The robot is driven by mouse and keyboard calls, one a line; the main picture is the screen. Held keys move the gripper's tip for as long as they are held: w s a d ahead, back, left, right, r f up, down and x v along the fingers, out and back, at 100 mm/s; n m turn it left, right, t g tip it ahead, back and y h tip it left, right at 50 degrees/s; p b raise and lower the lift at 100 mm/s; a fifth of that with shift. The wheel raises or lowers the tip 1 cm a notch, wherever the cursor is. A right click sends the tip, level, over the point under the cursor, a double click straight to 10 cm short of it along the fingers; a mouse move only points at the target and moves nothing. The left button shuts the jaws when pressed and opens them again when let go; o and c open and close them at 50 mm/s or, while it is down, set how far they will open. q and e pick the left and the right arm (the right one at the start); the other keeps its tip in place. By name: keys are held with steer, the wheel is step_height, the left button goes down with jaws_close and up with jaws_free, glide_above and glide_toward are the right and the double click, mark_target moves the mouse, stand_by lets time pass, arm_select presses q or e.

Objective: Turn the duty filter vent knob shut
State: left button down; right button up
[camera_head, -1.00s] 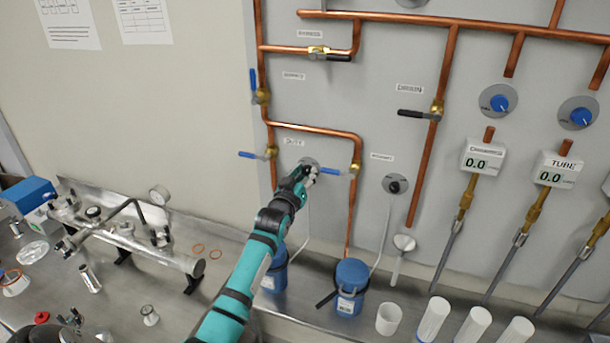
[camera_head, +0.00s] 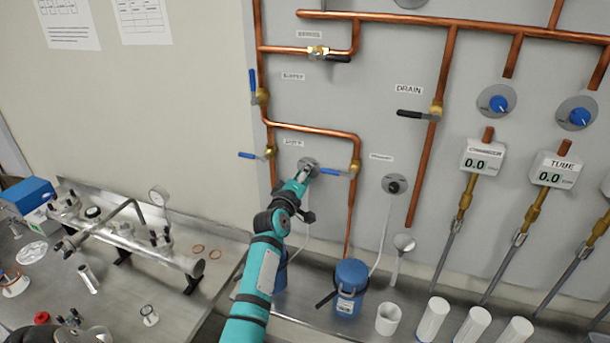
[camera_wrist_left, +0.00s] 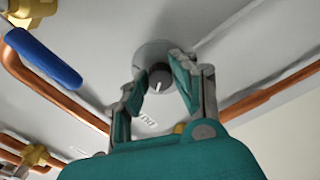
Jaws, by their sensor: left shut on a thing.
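The duty filter vent knob (camera_wrist_left: 158,79) is a small black dial with a white mark, on a round grey plate (camera_head: 311,164) under the duty label (camera_head: 293,143). My left gripper (camera_head: 304,173) reaches up to it from below and hides most of the knob in the head view. In the left wrist view, the two fingers of my left gripper (camera_wrist_left: 157,83) stand on either side of the knob and are shut on it. My right gripper is not in view.
Blue valve handles (camera_head: 252,155) and copper pipes (camera_head: 315,130) run close to my left gripper. Another black knob (camera_head: 394,186) sits to the right. A metal manifold (camera_head: 125,243) lies at the left.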

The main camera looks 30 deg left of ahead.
arm_select(q)
steer(key=shift+n, duration=1.1)
steer(key=c, duration=1.1)
jaws_free()
steer(key=shift+o, duration=0.2)
steer(key=v, duration=1.2)
steer(key=shift+f, duration=0.1)
